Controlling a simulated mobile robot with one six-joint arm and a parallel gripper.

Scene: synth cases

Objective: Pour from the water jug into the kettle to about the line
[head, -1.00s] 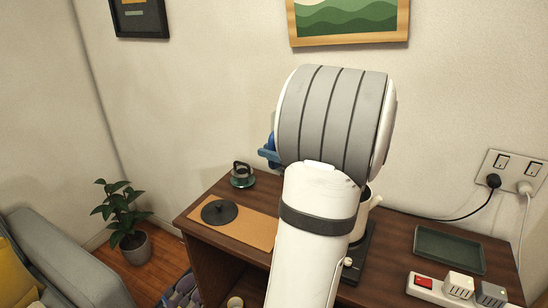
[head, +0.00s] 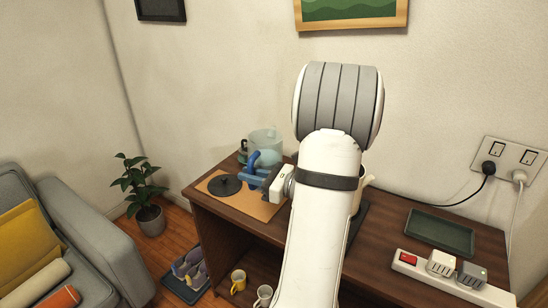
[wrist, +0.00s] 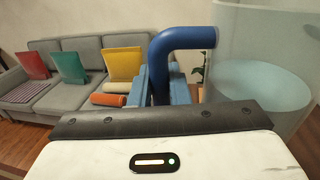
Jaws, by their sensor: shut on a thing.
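The water jug (head: 266,143) is a clear, bluish vessel with a blue handle, over the left part of the desk. My gripper (head: 259,177) is shut on the handle. In the wrist view the jug (wrist: 268,75) fills the right side, about upright, with pale water inside, and its blue handle (wrist: 182,40) rises between my blue fingers. The cream kettle (head: 368,180) stands right of the jug, mostly hidden behind my arm; only its spout side shows. Its fill line and opening are not visible.
A black round lid (head: 224,185) lies on a cork mat (head: 262,209). A dark green tray (head: 440,232) and a power strip (head: 440,272) are at the right of the desk (head: 395,255). Cables run to the wall sockets. Mugs (head: 238,281) stand on the shelf below.

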